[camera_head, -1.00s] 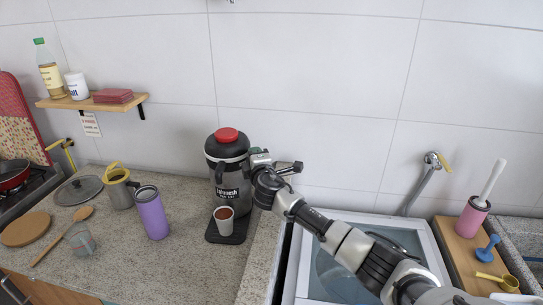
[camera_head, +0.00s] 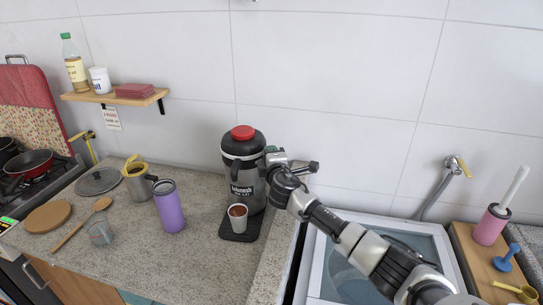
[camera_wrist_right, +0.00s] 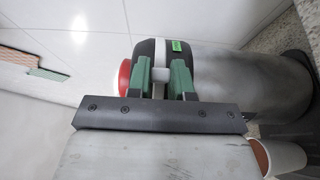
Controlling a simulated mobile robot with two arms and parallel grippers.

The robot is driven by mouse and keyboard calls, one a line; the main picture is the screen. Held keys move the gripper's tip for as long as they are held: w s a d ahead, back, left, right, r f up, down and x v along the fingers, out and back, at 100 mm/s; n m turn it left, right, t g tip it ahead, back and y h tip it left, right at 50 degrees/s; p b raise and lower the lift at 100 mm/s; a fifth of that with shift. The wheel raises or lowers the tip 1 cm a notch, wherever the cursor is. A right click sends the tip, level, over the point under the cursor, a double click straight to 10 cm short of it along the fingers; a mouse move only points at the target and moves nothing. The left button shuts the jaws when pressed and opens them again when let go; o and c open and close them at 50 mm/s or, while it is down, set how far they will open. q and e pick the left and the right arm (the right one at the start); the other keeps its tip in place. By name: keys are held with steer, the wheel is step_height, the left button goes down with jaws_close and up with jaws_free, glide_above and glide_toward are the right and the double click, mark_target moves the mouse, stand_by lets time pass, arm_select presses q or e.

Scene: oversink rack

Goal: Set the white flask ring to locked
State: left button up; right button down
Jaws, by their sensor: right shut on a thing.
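The flask (camera_head: 245,178) is a grey and black vessel with a red cap (camera_head: 242,132), standing upright at the counter's right end. Its white ring (camera_head: 232,157) shows as a thin pale band under the dark top. In the right wrist view the ring (camera_wrist_right: 159,52) runs between the black top and the steel body, with a white tab (camera_wrist_right: 161,74). My right gripper (camera_wrist_right: 160,80) is shut on this tab, one green-padded finger on each side. In the head view my right gripper (camera_head: 270,158) is at the flask's right side. My left gripper is not in view.
A cup (camera_head: 238,217) stands on the dark mat (camera_head: 240,236) in front of the flask. A purple tumbler (camera_head: 169,207), a grey jug (camera_head: 138,182) and a glass (camera_head: 100,231) are to the left. The sink (camera_head: 425,245) is right. The wall is close behind.

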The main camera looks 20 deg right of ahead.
steer(key=shift+a+f, duration=0.1)
steer(key=shift+a, duration=0.1)
steer(key=c, duration=1.1)
jaws_free()
steer(key=shift+o, duration=0.5)
steer(key=shift+s, duration=0.1)
steer(key=b+v, duration=0.1)
steer(key=v, duration=0.9)
steer(key=shift+s+b, duration=0.35)
steer(key=shift+b, duration=0.05)
steer(key=shift+a, duration=0.15)
